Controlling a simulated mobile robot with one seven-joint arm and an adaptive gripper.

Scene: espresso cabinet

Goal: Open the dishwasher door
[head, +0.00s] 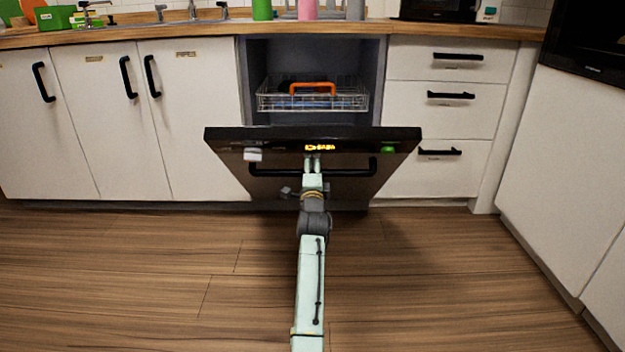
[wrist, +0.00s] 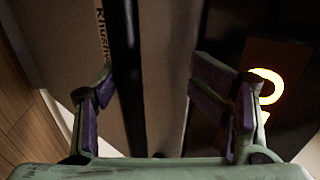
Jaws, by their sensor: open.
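The dishwasher door (head: 230,144) is dark and stands partly open, its top edge tilted out toward me. Above and behind it the tub shows, with a wire rack (head: 350,101) inside. A black bar handle (head: 268,171) runs across the door's front below the lit display (head: 320,147). My gripper (head: 313,160) is at the middle of the handle, in front of the door. In the wrist view my gripper (wrist: 160,95) has its fingers apart. A dark bar, seemingly the handle (wrist: 128,75), runs between them; contact cannot be told.
An orange-handled item (head: 313,86) lies in the rack. White cabinets (head: 110,150) stand left of the dishwasher and drawers (head: 440,110) right of it. A white cabinet (head: 560,160) bounds the right side. The wooden floor (head: 180,280) before the door is clear except for my arm.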

